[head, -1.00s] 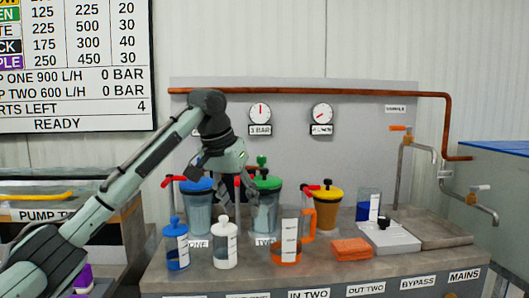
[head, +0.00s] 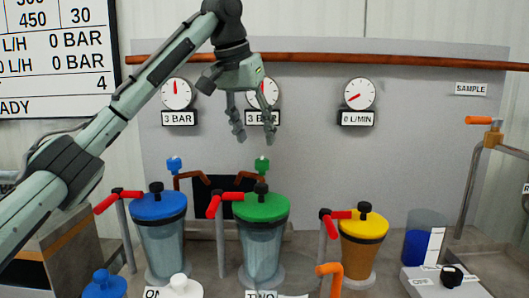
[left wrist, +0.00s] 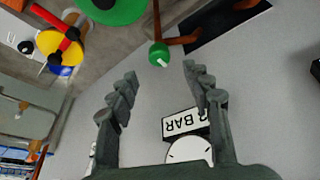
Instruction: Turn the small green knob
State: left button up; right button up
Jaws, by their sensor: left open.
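The small green knob (head: 262,165) sits on a copper pipe against the grey back panel, above and behind the green-lidded pump (head: 262,235). In the left wrist view the green knob (left wrist: 158,54) has a white mark and shows just beyond the fingertips, between their lines. My left gripper (head: 254,136) is open and empty. Its fingers point down, a little above the knob in the picture, in front of the panel and gauges. I cannot tell its exact depth from the knob. My right gripper is not in view.
A small blue knob (head: 174,164) stands left of the green one. Blue-lidded (head: 160,230) and yellow-lidded (head: 362,240) pumps flank the green one, with red-handled levers beside them. Gauges (head: 357,94) and a copper pipe (head: 420,60) run along the panel above.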

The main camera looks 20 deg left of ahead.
aim_at(262, 159)
pick_arm(q)
jog(key=shift+x, duration=3.15)
jog(key=shift+s, duration=0.1)
grip_shut()
jog(key=shift+m, duration=0.3)
jog(key=m+h, duration=0.1)
jog(key=m, duration=0.1)
jog(key=m+g+h, duration=0.1)
jog(key=m, duration=0.1)
jog(key=shift+a+m, duration=0.1)
jog(key=shift+m, duration=0.2)
jog(key=m+g, duration=0.1)
jog(key=m, duration=0.1)
jog(key=m+h, duration=0.1)
jog(key=m, duration=0.2)
jog(key=shift+w+g, duration=0.2)
jog(key=shift+g, duration=0.2)
jog(key=shift+m, duration=0.3)
grip_release()
